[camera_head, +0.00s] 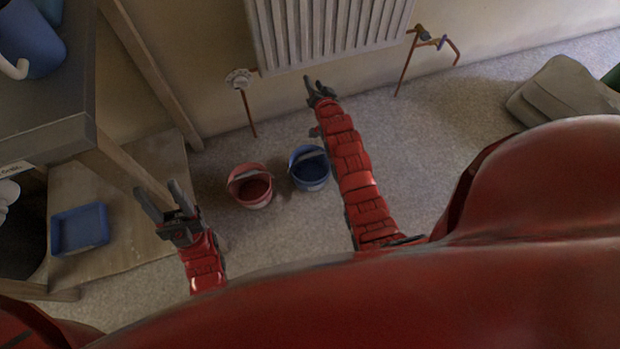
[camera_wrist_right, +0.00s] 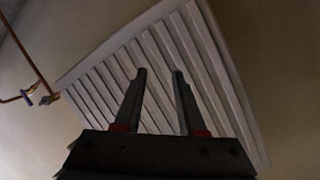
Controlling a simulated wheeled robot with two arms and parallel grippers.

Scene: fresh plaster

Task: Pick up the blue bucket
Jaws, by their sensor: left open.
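The blue bucket (camera_head: 309,170) stands upright on the floor, to the right of a red bucket (camera_head: 250,187), in the head view. My right arm passes close along its right side. My right gripper (camera_head: 313,84) is beyond the bucket, in front of the radiator. In the right wrist view my right gripper (camera_wrist_right: 157,75) has its fingers apart with nothing between them. My left gripper (camera_head: 160,200) is open and empty, to the left of both buckets, near the wooden shelf. The bucket is not in the right wrist view.
A white radiator (camera_head: 325,30) hangs on the wall; it also fills the right wrist view (camera_wrist_right: 200,60). Copper pipes with valves (camera_head: 238,80) rise on both sides of it. A wooden table (camera_head: 45,110) with a low shelf holding a blue tray (camera_head: 80,228) stands left. A grey bag-like object (camera_head: 563,92) lies right.

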